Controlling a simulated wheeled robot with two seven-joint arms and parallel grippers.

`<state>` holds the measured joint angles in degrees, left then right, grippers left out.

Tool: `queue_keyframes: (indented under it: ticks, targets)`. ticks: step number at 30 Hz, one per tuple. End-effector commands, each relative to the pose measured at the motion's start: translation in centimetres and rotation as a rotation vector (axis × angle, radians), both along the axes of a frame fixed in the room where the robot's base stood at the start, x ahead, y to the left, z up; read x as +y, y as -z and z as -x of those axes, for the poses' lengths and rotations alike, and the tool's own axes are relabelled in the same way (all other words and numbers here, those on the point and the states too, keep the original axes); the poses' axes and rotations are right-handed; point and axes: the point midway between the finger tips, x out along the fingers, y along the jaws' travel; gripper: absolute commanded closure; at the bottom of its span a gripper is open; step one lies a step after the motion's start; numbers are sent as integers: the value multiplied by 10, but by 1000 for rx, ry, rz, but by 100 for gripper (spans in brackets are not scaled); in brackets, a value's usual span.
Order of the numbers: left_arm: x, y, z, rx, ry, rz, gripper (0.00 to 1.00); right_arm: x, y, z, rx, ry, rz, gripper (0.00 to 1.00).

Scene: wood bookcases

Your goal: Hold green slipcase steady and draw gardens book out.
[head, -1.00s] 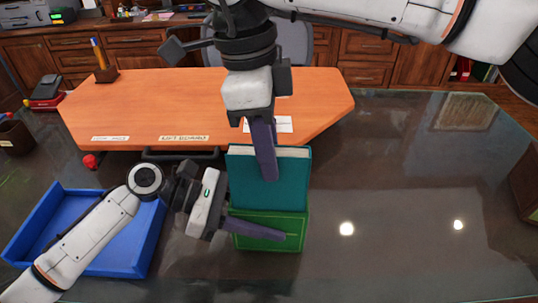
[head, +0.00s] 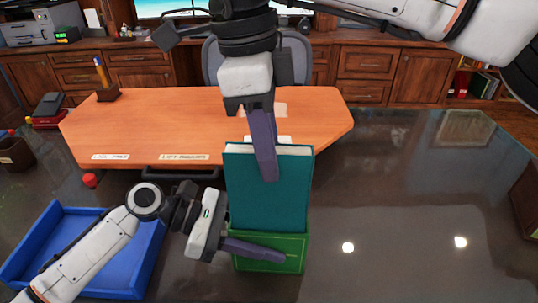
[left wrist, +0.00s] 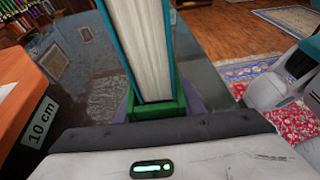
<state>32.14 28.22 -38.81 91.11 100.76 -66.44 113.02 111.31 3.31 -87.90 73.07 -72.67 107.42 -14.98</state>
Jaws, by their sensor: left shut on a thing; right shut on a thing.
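The gardens book (head: 270,200), teal with pale page edges on top, stands upright, most of it above the green slipcase (head: 290,262). Its lower end is hidden inside the slipcase; its pages also show in the left wrist view (left wrist: 150,50). My right gripper (head: 265,165) comes from above and is shut on the book's upper edge. My left gripper (head: 265,250) is shut on the green slipcase low at its sides. The slipcase rim also shows in the left wrist view (left wrist: 158,110), between the left fingers.
A blue tray (head: 80,240) lies to the left on the dark glossy table (head: 400,200). A red knob-like object (head: 89,180) is near the tray. The table to the right is clear.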

Motion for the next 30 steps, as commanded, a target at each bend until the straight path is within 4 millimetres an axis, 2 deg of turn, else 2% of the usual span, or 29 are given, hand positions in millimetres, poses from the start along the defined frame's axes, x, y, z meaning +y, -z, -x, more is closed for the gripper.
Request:
queue_keyframes:
  ticks: [15,24,25,28,30]
  targets:
    - [0,1,0,2,0,-1,91,0,-27,0,-1,1,-1,100]
    - [0,1,0,2,0,-1,91,0,-30,0,-1,0,-1,100]
    - [0,1,0,2,0,-1,62,0,-31,0,-2,0,-2,100]
    - [0,1,0,2,0,-1,45,0,-31,0,-1,1,-1,100]
    - [0,0,0,1,1,-1,43,0,-31,0,-1,1,-1,100]
